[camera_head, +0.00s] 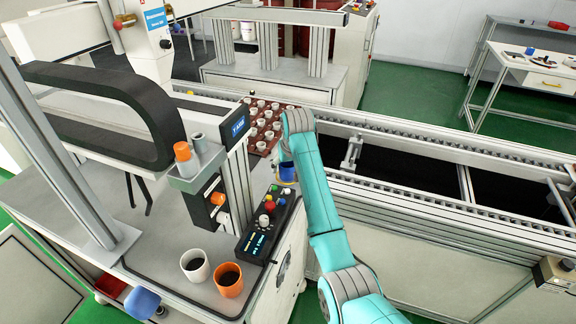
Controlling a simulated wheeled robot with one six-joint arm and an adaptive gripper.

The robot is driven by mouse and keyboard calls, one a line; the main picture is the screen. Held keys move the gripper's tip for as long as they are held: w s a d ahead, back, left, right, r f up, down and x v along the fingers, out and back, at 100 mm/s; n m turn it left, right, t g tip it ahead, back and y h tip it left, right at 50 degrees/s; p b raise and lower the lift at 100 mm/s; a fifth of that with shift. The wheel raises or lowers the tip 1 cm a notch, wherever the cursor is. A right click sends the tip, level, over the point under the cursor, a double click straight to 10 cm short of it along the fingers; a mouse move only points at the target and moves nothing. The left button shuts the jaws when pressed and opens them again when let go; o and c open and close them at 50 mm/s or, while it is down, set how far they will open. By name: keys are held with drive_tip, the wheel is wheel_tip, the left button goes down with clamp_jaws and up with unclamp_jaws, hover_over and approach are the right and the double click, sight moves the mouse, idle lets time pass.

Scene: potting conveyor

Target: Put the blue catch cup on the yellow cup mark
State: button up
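A small blue cup-like thing (287,171), which looks like the catch cup, shows just left of my teal arm, beside the conveyor's near side. A pale yellowish patch (286,184) shows right under it; I cannot tell whether this is the yellow cup mark or whether the cup touches it. My arm reaches up from the bottom right and its wrist is just above and right of the cup. My gripper is hidden behind my arm, so its fingers and any hold on the cup do not show.
A brown tray (247,146) of small white pots sits on the conveyor (420,190). A control box with buttons (262,235) is left of my arm. White (195,265) and orange (228,279) pots stand on the grey machine top. The frame post (236,172) rises left of the cup.

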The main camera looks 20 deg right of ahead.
drive_tip(key=v, duration=1.2)
drive_tip(key=shift+r, duration=0.1)
